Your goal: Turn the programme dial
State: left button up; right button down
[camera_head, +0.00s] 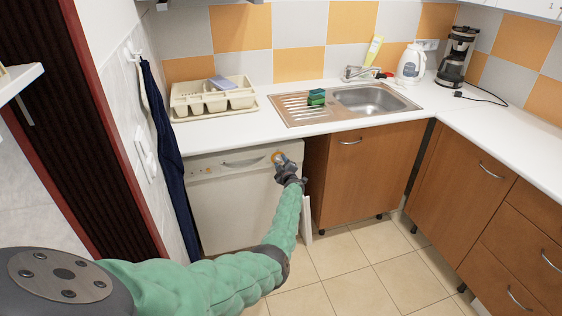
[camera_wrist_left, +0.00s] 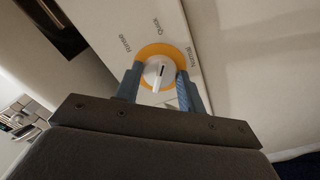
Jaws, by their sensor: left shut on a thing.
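The programme dial (camera_wrist_left: 158,75) is a white knob with a dark pointer line, set in an orange ring on the white dishwasher panel. The words Rinse, Quick and Normal are printed around the ring. My left gripper (camera_wrist_left: 160,88) has its two blue fingers on either side of the knob and is shut on it. In the head view, my left gripper (camera_head: 285,168) reaches the upper right of the dishwasher (camera_head: 230,205), and part of the orange ring (camera_head: 277,157) shows beside it. My right gripper is not in view.
The white worktop (camera_head: 240,130) overhangs the dishwasher. A dish rack (camera_head: 213,100), a sink (camera_head: 372,100) and green sponges (camera_head: 316,97) are on top. A dark blue cloth (camera_head: 170,160) hangs at the left. Wooden cabinets (camera_head: 365,175) stand at the right. The tiled floor in front is clear.

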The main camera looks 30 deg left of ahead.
pick_arm(q)
jog(key=m+p, duration=0.1)
jog(key=m, duration=0.2)
jog(key=shift+m, duration=0.4)
jog(key=m+p, duration=0.1)
jog(key=m, duration=0.2)
jog(key=shift+s+f+m+p, duration=0.1)
jog(key=shift+m+p, duration=0.4)
jog(key=shift+m, duration=1.3)
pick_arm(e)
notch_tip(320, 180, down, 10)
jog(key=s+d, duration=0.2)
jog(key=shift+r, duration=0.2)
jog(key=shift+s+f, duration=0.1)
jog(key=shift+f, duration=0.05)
pick_arm(q)
jog(key=o, duration=0.9)
jog(key=shift+a+f, duration=0.1)
jog(key=shift+o, duration=0.2)
jog(key=v, duration=0.7)
jog(key=shift+s+d, duration=0.2)
jog(key=shift+d, duration=0.15)
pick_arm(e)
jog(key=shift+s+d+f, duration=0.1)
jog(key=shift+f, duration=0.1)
